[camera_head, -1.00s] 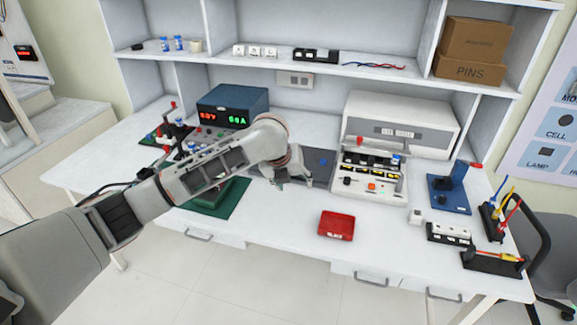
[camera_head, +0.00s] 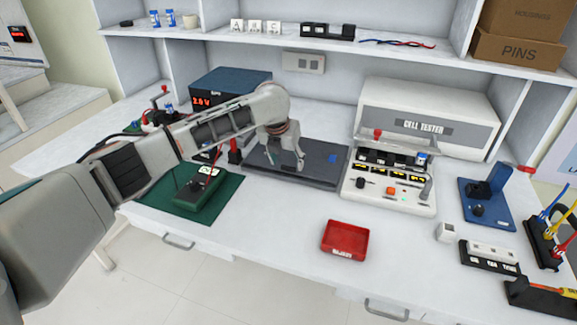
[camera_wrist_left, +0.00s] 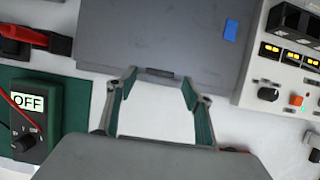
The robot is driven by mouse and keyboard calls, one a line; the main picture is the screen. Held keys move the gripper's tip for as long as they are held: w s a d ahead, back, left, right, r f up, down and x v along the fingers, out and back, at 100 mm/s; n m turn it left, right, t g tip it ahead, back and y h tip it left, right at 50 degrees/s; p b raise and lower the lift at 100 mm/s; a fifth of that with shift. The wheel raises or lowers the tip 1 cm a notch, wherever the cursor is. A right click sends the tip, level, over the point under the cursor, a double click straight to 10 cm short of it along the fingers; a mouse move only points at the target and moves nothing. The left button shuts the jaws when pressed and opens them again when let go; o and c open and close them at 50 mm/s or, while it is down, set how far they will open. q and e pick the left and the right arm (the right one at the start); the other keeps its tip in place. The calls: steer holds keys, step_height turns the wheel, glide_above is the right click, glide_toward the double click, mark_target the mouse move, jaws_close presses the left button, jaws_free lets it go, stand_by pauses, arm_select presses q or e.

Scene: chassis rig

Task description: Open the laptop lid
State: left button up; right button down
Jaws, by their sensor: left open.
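The laptop is a dark grey flat slab with its lid shut (camera_head: 318,163), lying on the white bench between the green mat and the cell tester. A small blue patch (camera_head: 333,158) is on its lid. My left gripper (camera_head: 285,164) comes in from the left and points down over the laptop. In the left wrist view, its two fingers (camera_wrist_left: 159,76) are open and empty at the laptop's front edge (camera_wrist_left: 170,40), either side of a dark notch. I cannot tell whether they touch it. My right gripper is not in view.
A multimeter (camera_head: 196,193) sits on a green mat (camera_head: 226,190) left of the laptop. The cell tester (camera_head: 425,120) and its control panel stand to the right. A red tray (camera_head: 345,240) lies in front. The bench left of the tray is clear.

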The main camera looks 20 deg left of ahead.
arm_select(q)
steer(key=shift+x, duration=1.05)
steer(key=shift+w+f+b, duration=0.1)
steer(key=shift+f+b, duration=0.1)
steer(key=shift+b, duration=0.1)
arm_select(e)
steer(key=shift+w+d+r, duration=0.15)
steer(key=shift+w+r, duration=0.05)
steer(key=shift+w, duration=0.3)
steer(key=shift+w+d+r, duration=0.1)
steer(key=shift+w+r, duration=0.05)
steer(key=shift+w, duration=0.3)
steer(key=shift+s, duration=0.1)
